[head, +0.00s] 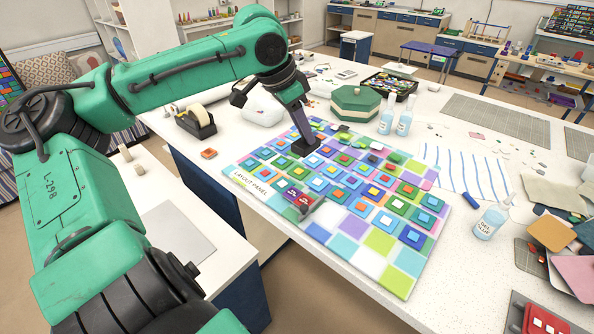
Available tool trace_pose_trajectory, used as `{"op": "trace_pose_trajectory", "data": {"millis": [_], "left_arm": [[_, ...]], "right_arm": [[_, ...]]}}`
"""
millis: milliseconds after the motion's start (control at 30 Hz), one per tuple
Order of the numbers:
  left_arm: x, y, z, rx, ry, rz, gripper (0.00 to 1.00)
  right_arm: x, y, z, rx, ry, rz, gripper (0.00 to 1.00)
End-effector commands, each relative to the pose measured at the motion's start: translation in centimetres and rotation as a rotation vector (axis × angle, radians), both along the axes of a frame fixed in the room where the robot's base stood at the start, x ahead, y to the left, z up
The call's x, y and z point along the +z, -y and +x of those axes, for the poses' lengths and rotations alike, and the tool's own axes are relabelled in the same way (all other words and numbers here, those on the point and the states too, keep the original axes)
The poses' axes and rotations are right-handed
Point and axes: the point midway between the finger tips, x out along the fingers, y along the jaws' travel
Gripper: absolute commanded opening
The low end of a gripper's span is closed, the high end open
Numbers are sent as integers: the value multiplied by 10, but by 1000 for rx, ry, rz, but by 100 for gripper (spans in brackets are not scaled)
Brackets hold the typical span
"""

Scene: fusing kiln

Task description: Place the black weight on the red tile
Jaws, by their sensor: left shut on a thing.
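My left gripper (301,121) reaches over the layout panel (351,253) from the left, fingers pointing down. It is shut on a small dark block, which looks like the black weight (306,147), at the fingertips. The weight is over the upper left part of the panel; I cannot tell whether it touches the tiles below. My right gripper is not in view.
Several stacked colored tiles cover much of the panel. A tape dispenser (196,121) and green octagonal box (355,103) stand behind it. Clear bottles (386,116) stand nearby; a glue bottle (492,218) is at right. The panel's front right squares are bare.

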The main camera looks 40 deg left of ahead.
Motion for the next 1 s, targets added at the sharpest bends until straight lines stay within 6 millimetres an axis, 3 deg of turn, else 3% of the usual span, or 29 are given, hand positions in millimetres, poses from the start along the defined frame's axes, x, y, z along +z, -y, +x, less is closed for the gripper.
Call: {"op": "trace_pose_trajectory", "data": {"millis": [33, 200, 500, 1000], "left_arm": [[-22, 1, 0, -1, 2, -6, 0], [-81, 0, 1, 0, 5, -8, 0], [-130, 0, 1, 1, 1, -3, 0], [-140, -1, 1, 2, 3, -1, 0]], "right_arm": [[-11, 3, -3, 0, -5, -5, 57], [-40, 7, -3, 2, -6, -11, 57], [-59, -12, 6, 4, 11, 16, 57], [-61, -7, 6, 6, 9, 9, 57]]}}
